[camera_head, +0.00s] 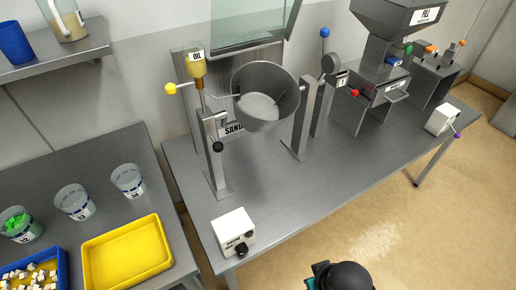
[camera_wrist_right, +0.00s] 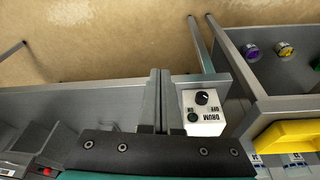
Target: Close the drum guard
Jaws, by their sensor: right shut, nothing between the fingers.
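The drum guard (camera_head: 252,28) is a clear, greenish panel with a grey frame, raised above and behind the drum at the top of the head view. Its upper part is cut off by the picture edge. The open grey drum (camera_head: 265,98) hangs tilted between two posts below it. My right gripper (camera_wrist_right: 160,76) shows in the right wrist view with its two grey fingers together and empty. In the head view only a dark part of my right arm shows at the bottom, away from the guard. My left gripper is not in view.
The white drum control box (camera_head: 234,232) stands at the bench's front left corner; it also shows in the right wrist view (camera_wrist_right: 203,112). A yellow tray (camera_head: 127,252) and cups lie on the left table. The fill hopper (camera_head: 398,16) stands right of the drum.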

